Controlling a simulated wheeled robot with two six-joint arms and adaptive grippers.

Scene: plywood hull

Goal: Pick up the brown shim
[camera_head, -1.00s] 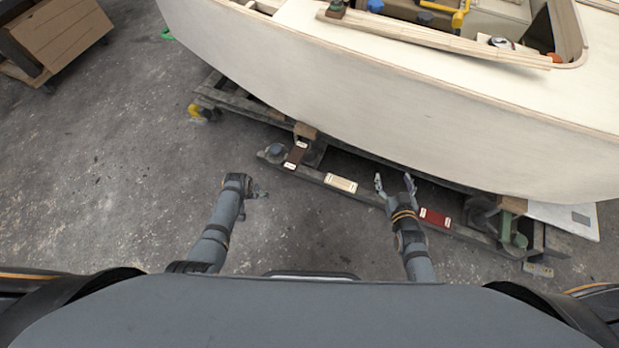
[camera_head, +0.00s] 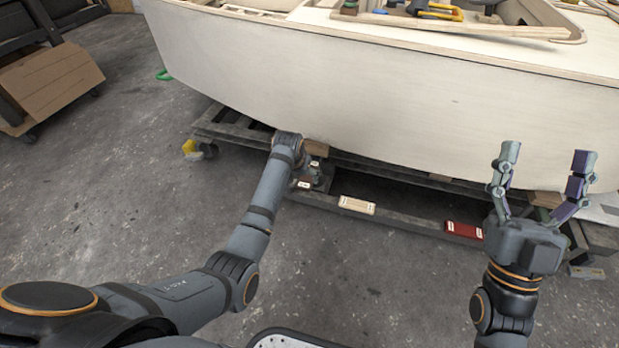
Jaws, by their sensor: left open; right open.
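The brown shim (camera_head: 309,174) lies on the low cradle beam beneath the hull, left of the other shims. Only parts of it and its pale end labels show, beside my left wrist. My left gripper (camera_head: 303,160) is at the end of the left arm, right by the brown shim. Its fingers are mostly hidden and hard to make out, and no hold on the shim shows. My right gripper (camera_head: 541,172) is raised at the right, fingers wide apart, open and empty.
A cream shim (camera_head: 356,205) and a red shim (camera_head: 463,230) lie along the cradle beam (camera_head: 410,221). The large pale hull (camera_head: 330,95) overhangs the beam. The floor in front is clear.

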